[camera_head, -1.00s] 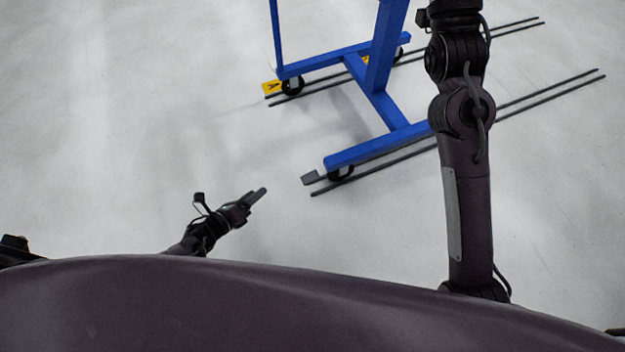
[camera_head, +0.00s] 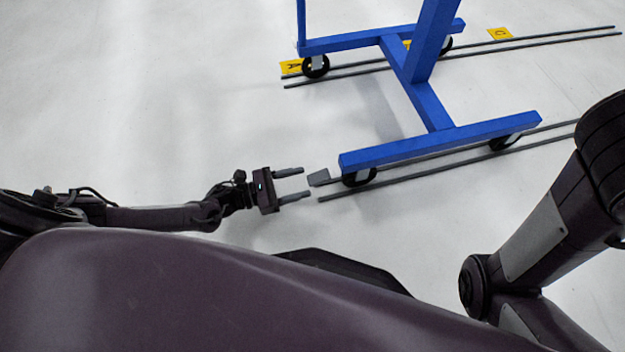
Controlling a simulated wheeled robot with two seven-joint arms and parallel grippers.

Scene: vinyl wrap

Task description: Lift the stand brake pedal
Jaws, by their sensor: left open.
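The blue stand (camera_head: 435,108) stands on black wheels on the floor. Its brake pedal (camera_head: 319,178) is a small grey plate sticking out to the left of the near left wheel (camera_head: 359,177). My left gripper (camera_head: 304,183) is open, with its two fingers pointing right towards the pedal. The fingertips end just left of the pedal, and a small gap seems to remain. Nothing is between the fingers. My right arm (camera_head: 545,225) is at the right edge, and its gripper is out of view.
Dark rails (camera_head: 450,172) lie along the floor in pairs beside the stand's wheels. Yellow floor markers (camera_head: 291,67) lie near the far wheels, one more (camera_head: 499,34) at the upper right. The grey floor left of the stand is clear.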

